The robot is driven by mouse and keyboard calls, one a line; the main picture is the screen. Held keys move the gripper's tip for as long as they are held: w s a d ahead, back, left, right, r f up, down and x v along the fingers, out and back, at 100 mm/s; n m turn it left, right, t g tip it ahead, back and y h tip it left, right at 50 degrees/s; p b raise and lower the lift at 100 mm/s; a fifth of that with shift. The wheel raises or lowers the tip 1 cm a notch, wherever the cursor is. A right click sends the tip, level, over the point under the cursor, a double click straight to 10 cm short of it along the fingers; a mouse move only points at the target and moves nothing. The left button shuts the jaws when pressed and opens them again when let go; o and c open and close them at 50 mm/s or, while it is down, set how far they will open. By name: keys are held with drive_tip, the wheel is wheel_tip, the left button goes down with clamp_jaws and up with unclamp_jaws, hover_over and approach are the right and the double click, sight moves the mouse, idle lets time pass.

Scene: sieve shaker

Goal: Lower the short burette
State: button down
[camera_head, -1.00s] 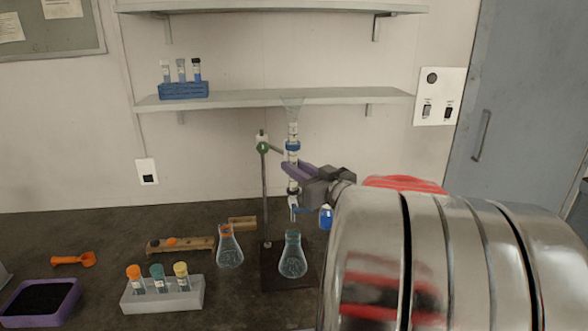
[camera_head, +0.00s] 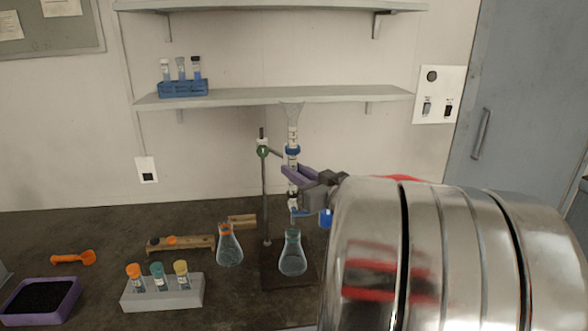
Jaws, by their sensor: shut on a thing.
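The short burette (camera_head: 292,135) stands upright on its stand, with a funnel-shaped top (camera_head: 291,112) and a blue clamp ring (camera_head: 292,151). Its lower tip is just above the mouth of a flask (camera_head: 292,255). A green-knobbed clamp (camera_head: 263,151) joins it to the stand's rod (camera_head: 266,195). My gripper (camera_head: 297,176), with purple fingers, is shut around the burette's middle, below the blue ring. The fingers hide part of the burette. A blue piece (camera_head: 326,218) shows beside my arm, partly hidden.
Another flask (camera_head: 229,247) stands left of the stand base (camera_head: 270,283). A grey rack (camera_head: 163,291) with coloured-cap tubes is front left. My metal arm hides the right side.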

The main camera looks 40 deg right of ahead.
sight(295, 191)
drive_tip(key=shift+f, duration=2.95)
drive_tip(key=c, duration=1.7)
unclamp_jaws()
drive_tip(key=shift+s+a, duration=0.2)
drive_tip(key=shift+s, duration=1.3)
drive_tip(key=shift+s+a, duration=0.2)
drive_tip(key=shift+s, duration=1.3)
drive_tip(key=shift+r, duration=0.15)
drive_tip(key=s+r, duration=0.1)
drive_tip(key=r, duration=0.1)
drive_tip(key=s+r, duration=0.4)
drive_tip(key=r, duration=0.1)
drive_tip(key=shift+a, duration=0.3)
